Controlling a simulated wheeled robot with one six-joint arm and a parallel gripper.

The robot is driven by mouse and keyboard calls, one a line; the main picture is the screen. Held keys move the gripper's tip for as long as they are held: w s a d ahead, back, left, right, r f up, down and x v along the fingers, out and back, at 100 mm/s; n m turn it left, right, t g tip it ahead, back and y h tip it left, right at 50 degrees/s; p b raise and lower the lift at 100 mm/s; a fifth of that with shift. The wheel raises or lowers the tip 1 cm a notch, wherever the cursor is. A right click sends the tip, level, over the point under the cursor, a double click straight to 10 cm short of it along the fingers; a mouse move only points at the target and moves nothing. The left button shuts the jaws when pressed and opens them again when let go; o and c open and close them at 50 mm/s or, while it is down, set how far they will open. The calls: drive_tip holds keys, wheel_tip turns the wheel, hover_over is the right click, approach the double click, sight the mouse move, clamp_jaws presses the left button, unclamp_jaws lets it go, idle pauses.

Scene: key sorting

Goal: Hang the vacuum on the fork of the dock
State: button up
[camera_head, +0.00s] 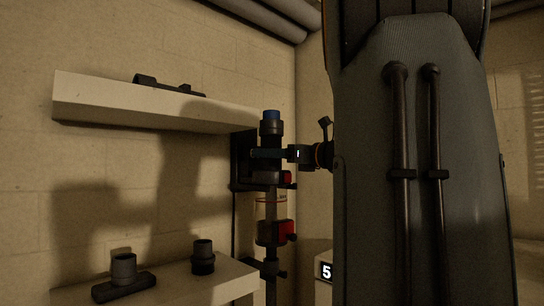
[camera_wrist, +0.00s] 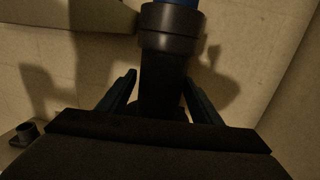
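The vacuum (camera_head: 271,205) is upright, with a blue top, dark handle, clear section and red parts; its lower end is cut off by the frame. My gripper (camera_head: 268,154) reaches in from the right and is shut on its upper dark part. In the wrist view, the fingers (camera_wrist: 160,88) flank the vacuum's dark tube (camera_wrist: 164,75), close to both sides. A dark upright plate (camera_head: 241,160), seemingly the dock, is on the wall just behind and left of the vacuum. The fork cannot be made out, and I cannot tell whether vacuum and dock touch.
A white wall shelf (camera_head: 150,105) with a dark tool (camera_head: 168,87) is at upper left. Below, a pale counter (camera_head: 205,286) holds a floor-nozzle attachment (camera_head: 124,274) and a short dark cylinder (camera_head: 203,257). My arm blocks the right side.

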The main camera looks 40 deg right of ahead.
drive_tip(key=shift+o, duration=0.9)
drive_tip(key=shift+f, duration=0.3)
drive_tip(key=shift+s+d, duration=0.15)
drive_tip(key=shift+s, duration=0.05)
drive_tip(key=b+v, duration=0.3)
drive_tip(key=v, duration=0.4)
drive_tip(key=shift+s+r, duration=0.2)
